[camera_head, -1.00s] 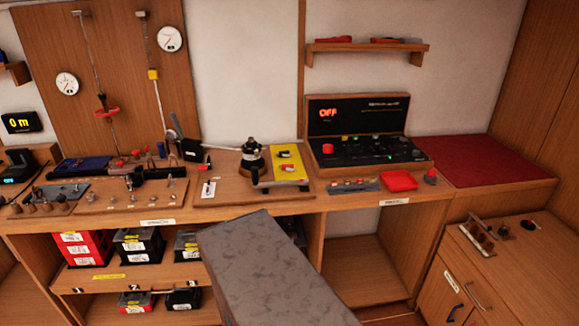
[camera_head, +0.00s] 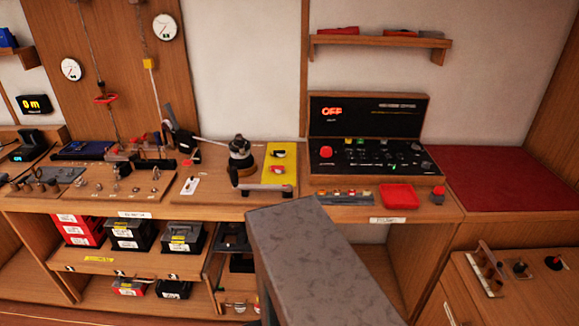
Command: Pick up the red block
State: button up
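No object stands out clearly as the red block. On the bench, a flat bright red item (camera_head: 398,196) lies in front of the black control box. A small upright red piece (camera_head: 437,195) stands just right of it, on a dark base. More red items lie on the wall shelf, one at its left end (camera_head: 338,31) and one near its middle (camera_head: 400,33). They are too small to make out. My gripper is not in view, so I cannot tell its state.
The black control box (camera_head: 368,110) with a lit OFF sign stands open on the bench. A dark red mat (camera_head: 508,178) to its right is bare. Left of it are a yellow plate (camera_head: 279,163) and mounted tools. Several bins (camera_head: 130,234) sit below. A grey slab (camera_head: 318,245) hides the lower middle.

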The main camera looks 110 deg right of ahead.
aim_at(273, 168)
jog(key=z, duration=0.05)
jog(key=k, duration=1.1)
jog(key=z, duration=4.4)
jog(key=i, duration=0.1)
jog(key=u, duration=2.7)
jog(key=i, duration=0.6)
jog(key=z, duration=0.1)
